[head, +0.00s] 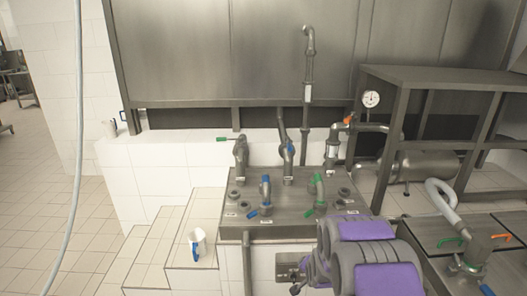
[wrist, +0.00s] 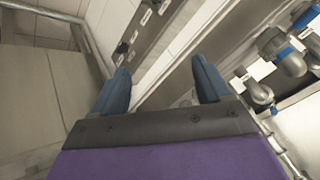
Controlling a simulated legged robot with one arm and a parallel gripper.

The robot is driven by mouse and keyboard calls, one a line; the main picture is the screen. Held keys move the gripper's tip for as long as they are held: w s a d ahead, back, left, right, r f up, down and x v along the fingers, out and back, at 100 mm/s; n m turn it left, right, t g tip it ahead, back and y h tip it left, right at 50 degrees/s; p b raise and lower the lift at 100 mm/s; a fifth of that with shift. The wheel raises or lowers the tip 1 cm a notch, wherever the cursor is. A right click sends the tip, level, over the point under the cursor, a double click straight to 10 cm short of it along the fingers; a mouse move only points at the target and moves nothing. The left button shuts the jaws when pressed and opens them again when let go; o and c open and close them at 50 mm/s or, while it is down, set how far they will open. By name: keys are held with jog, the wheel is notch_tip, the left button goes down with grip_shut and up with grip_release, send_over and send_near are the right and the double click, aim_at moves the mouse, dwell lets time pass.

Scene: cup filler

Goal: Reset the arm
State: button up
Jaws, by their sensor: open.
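My gripper (wrist: 160,88) shows in the wrist view with its two blue fingers spread apart and nothing between them. In the head view my purple and grey arm is at the lower right, folded in front of the metal counter, and my gripper (head: 290,275) is at its left end, small and partly hidden. A white cup with a blue part (head: 198,241) stands on the tiled step at the left of the counter, apart from my gripper.
The metal counter (head: 300,228) carries several pipes and valves with blue and green handles. A pressure gauge (head: 371,99) and a metal table (head: 440,76) are at the right. A grey hose (head: 75,130) hangs at the left. The tiled floor (head: 50,220) at the left is clear.

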jog(key=s+r+n+g, duration=0.4)
jog(key=s+r, duration=1)
jog(key=s, duration=0.4)
jog(key=s+a+r+n+g, duration=0.1)
jog(key=s+r+n+g, duration=0.1)
jog(key=s, duration=1.2)
jog(key=s+a+r+n+g, duration=0.1)
jog(key=s+r, duration=0.5)
jog(key=s, duration=0.8)
jog(key=n+g, duration=0.1)
jog(key=g, duration=0.1)
jog(key=shift+a+r+n+g, duration=0.2)
jog(key=shift+r+n+g, duration=0.1)
jog(key=shift+g, duration=0.1)
